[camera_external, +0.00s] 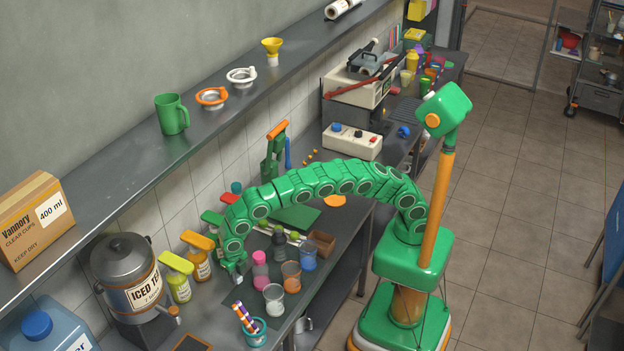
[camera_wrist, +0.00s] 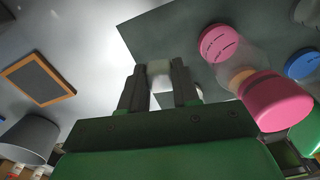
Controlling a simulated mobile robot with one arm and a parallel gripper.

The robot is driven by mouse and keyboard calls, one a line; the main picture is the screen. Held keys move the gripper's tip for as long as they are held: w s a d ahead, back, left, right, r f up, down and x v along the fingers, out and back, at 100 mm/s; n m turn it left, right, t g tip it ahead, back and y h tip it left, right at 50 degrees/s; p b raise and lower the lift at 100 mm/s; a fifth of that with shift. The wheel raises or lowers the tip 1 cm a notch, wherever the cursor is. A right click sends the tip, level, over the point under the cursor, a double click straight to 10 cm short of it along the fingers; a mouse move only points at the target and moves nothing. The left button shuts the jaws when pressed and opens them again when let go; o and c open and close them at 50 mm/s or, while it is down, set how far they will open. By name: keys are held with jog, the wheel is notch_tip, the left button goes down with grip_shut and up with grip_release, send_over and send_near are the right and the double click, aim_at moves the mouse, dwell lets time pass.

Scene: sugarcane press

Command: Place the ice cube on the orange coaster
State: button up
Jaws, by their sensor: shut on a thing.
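My gripper (camera_wrist: 160,82) is shut on a whitish ice cube (camera_wrist: 159,74), held between the fingertips in the wrist view. I cannot make out the coaster in the wrist view.
A dark mat (camera_wrist: 190,38) lies below.

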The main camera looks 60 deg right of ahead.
jog(key=w+d+r+m, duration=0.2)
jog(key=d+r+m, duration=0.3)
jog(key=d+m, duration=0.4)
jog(key=w+d+r+m, duration=0.2)
jog(key=d+r+m, duration=0.4)
jog(key=d, duration=0.6)
jog(key=w+d+r+m, duration=0.2)
jog(key=d+r+m, duration=0.3)
jog(key=d+m, duration=0.4)
jog(key=s+d+n, duration=0.1)
jog(key=d, duration=0.7)
jog(key=s+d+n, duration=0.1)
jog(key=d+n, duration=0.1)
jog(key=d, duration=0.6)
jog(key=s+d+f+n, duration=0.1)
jog(key=s+d+n, duration=0.1)
jog(key=d, duration=0.6)
jog(key=shift+d, duration=0.25)
jog(key=s+d+f+n, duration=0.2)
jog(key=d+f+n, duration=0.1)
jog(key=d+f, duration=0.3)
jog(key=n, duration=0.4)
send_over(335, 198)
notch_tip(335, 198, down, 10)
jog(key=shift+n, duration=0.3)
jog(key=shift+a+f, duration=0.1)
jog(key=shift+f, duration=3.9)
jog(key=shift+f, duration=0.1)
jog(key=o, duration=1)
